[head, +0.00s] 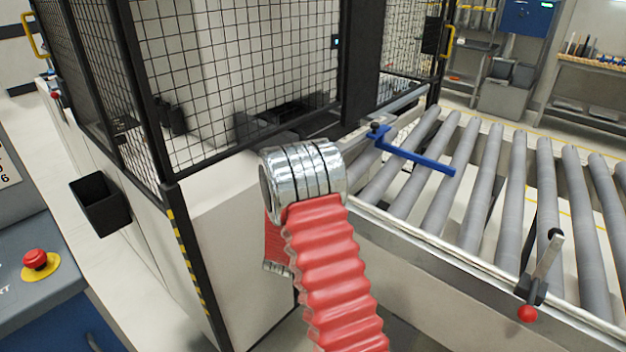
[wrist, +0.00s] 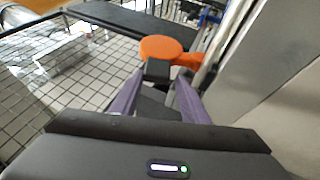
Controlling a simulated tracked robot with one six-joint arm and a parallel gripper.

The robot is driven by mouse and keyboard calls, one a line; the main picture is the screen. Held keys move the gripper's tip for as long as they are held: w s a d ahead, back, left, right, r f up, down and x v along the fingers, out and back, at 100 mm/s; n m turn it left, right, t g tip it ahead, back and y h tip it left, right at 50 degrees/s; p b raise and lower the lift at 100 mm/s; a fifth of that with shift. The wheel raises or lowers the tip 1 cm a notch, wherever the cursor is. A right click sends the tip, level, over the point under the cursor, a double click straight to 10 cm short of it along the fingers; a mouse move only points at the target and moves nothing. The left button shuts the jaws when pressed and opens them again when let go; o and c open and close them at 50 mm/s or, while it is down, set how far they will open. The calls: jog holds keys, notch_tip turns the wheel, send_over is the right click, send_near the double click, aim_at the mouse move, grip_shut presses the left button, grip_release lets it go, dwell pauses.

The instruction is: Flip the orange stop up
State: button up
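The orange stop (wrist: 162,48) shows in the wrist view, top centre. It has a flat rounded end and an orange part (wrist: 188,61) reaching right towards a metal rail. A dark block (wrist: 158,71) sits just in front of it. My gripper (wrist: 159,84) is open, with its two purple-grey fingers apart and their tips pointing towards the block and stop. I cannot tell whether the fingers touch the block. In the head view my arm hides the gripper, and I do not see the orange stop.
A roller conveyor (head: 490,190) with a blue bar (head: 420,161) lies right of my arm. A mesh guard (head: 235,75) encloses the machine on the left. A red button (head: 35,260) sits far left.

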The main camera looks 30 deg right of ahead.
jog(key=shift+o, duration=1.2)
jog(key=shift+s+d+r, duration=0.1)
jog(key=shift+d+r, duration=0.1)
jog(key=shift+r, duration=0.05)
jog(key=v, duration=1.4)
